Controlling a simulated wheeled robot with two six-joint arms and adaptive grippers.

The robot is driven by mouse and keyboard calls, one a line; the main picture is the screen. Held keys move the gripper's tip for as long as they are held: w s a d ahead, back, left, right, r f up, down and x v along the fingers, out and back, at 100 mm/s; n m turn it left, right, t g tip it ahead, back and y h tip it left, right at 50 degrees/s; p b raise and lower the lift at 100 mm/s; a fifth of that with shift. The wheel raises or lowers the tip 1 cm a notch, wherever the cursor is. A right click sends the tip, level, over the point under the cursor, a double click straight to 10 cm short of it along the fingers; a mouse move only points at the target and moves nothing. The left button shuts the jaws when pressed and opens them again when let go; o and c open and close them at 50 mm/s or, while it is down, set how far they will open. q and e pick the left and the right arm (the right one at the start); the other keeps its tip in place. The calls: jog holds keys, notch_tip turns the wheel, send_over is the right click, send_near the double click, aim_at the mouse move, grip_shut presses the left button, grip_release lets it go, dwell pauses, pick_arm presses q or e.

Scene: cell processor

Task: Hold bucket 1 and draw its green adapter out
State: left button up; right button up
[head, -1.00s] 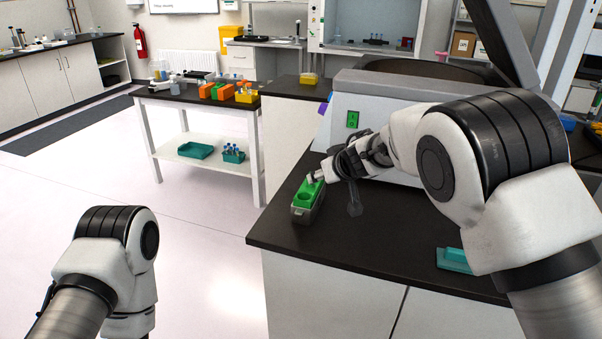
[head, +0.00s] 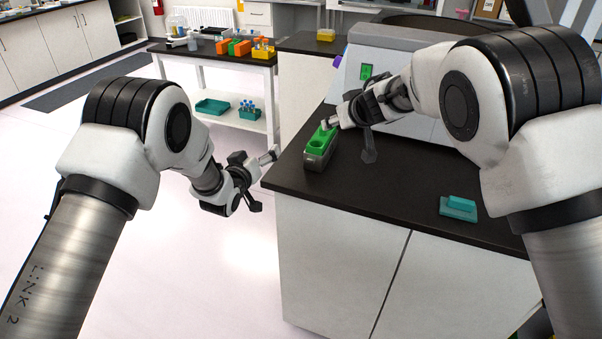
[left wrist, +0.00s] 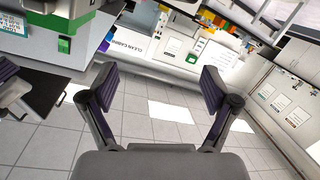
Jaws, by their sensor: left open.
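Bucket 1 appears to be the grey bucket (head: 317,162), standing upright near the left edge of the dark bench. The green adapter (head: 321,139) sits in its top. My right gripper (head: 332,125) is at the adapter's far right end; its fingers are small and partly hidden, so I cannot tell whether they grip. My left gripper (head: 268,157) is open and empty, left of the bench edge and apart from the bucket. In the left wrist view its two fingers (left wrist: 157,92) are spread with nothing between them.
The dark bench top (head: 395,185) is clear around the bucket, with a teal object (head: 459,206) at its right. A grey machine with a green switch (head: 366,71) stands behind. A white side table (head: 213,56) carries colored racks farther back. Open floor lies left of the bench.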

aim_at(314, 156)
pick_arm(q)
jog(key=s+d+f+m, duration=0.1)
jog(key=d, duration=0.3)
jog(key=s+d+f+m+h, duration=0.1)
jog(key=d+m, duration=0.1)
jog(key=d, duration=0.2)
jog(key=s+d+m+t+h, duration=0.1)
jog(key=d+m, duration=0.1)
jog(key=d, duration=0.2)
jog(key=shift+f, duration=0.4)
jog(key=shift+s+d+r, duration=0.1)
jog(key=shift+s+d, duration=0.05)
jog(key=shift+d, duration=0.1)
jog(key=shift+a+r, duration=0.1)
jog(key=x, duration=0.6)
jog(key=shift+w, duration=0.65)
jog(key=shift+s, duration=0.1)
grip_shut()
